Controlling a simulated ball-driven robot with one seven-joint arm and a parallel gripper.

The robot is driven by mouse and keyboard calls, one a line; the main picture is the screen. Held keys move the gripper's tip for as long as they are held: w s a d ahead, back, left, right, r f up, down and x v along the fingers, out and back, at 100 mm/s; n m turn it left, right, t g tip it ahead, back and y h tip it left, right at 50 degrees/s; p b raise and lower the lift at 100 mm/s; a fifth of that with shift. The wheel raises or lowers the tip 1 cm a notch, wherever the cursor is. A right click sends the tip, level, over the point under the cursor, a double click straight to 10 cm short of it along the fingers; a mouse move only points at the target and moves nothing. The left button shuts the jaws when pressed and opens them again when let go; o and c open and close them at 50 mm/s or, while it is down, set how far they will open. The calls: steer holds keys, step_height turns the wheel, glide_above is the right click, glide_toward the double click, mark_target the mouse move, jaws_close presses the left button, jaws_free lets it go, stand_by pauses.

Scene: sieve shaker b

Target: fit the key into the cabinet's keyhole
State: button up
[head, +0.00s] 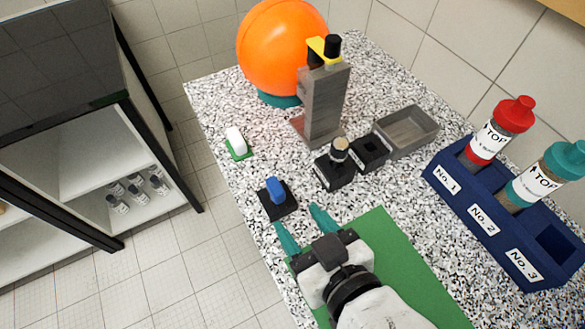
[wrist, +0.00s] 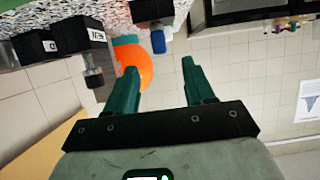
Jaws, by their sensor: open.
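A blue grip (head: 275,188), which may be the key's head, stands upright in a small black block (head: 288,207) on the speckled table. In the wrist view, the blue grip (wrist: 158,42) appears upside down, beyond the gap between my fingertips. My gripper (head: 297,218) is open and empty, with its teal fingers just short of the black block; both fingers also show in the wrist view (wrist: 159,68). The dark-framed cabinet (head: 128,110) stands at the left, apart from the table. I cannot make out a keyhole on it.
A white block on a green pad (head: 237,143), a grey stand (head: 326,100) and an orange ball (head: 280,45) are farther back. Black blocks (head: 335,170), a grey tray (head: 408,128) and a blue bottle rack (head: 485,220) lie right. Tiled floor separates table and cabinet.

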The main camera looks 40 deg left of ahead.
mark_target(281, 197)
steer(key=x, duration=0.5)
steer(key=shift+w+a, duration=0.1)
steer(key=shift+w, duration=0.2)
steer(key=shift+f+p+x, duration=0.2)
steer(key=shift+p+x, duration=0.35)
steer(key=shift+x, duration=2.15)
steer(key=shift+s, duration=0.2)
jaws_close()
steer(key=shift+r, duration=0.15)
